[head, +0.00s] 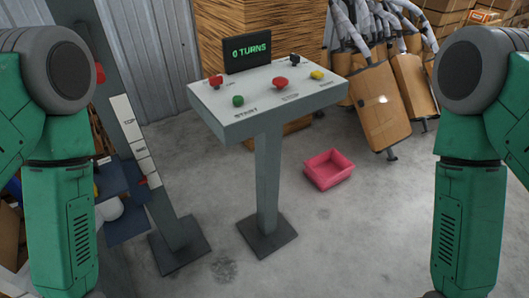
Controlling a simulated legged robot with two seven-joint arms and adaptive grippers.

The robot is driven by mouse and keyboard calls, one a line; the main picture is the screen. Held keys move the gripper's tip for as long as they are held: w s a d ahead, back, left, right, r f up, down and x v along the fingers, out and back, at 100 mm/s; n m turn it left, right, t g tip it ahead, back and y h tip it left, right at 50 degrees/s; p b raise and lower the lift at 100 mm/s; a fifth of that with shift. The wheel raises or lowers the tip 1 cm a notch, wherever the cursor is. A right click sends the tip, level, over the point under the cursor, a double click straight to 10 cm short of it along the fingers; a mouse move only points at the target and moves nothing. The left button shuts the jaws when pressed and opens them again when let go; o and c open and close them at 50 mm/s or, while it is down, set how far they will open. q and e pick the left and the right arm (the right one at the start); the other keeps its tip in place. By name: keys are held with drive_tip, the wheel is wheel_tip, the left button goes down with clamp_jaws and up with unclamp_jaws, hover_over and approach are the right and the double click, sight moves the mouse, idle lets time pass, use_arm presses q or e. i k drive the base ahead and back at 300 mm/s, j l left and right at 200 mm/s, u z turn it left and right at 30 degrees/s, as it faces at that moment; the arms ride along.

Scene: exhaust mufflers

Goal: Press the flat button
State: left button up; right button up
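A grey control panel (246,123) stands on a post in the middle of the head view. On its top are a green button (238,100) at the front left, a red mushroom-shaped button (281,83) at the centre, a yellow button (317,75) at the right, a red control (215,80) at the back left and a black knob (294,60) at the back. Which of these is the flat one is hard to tell at this size. My green arms hang at the left and right edges, apart from the panel. Both grippers are out of view.
A small screen (248,51) reading "0 TURNS" stands at the panel's back. A pink bin (328,169) lies on the floor to the right. A grey post (122,110) with labels stands left of the panel. Mufflers (389,104) and cardboard boxes (449,17) are behind. The floor in front is clear.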

sight(237, 100)
drive_tip(key=i+l+u, duration=0.35)
drive_tip(key=l, duration=0.5)
drive_tip(key=l+u, duration=0.4)
drive_tip(key=l, duration=0.4)
drive_tip(key=l+u, duration=0.35)
drive_tip(key=l, duration=0.6)
drive_tip(key=i+j+u, duration=0.1)
drive_tip(key=i, duration=0.25)
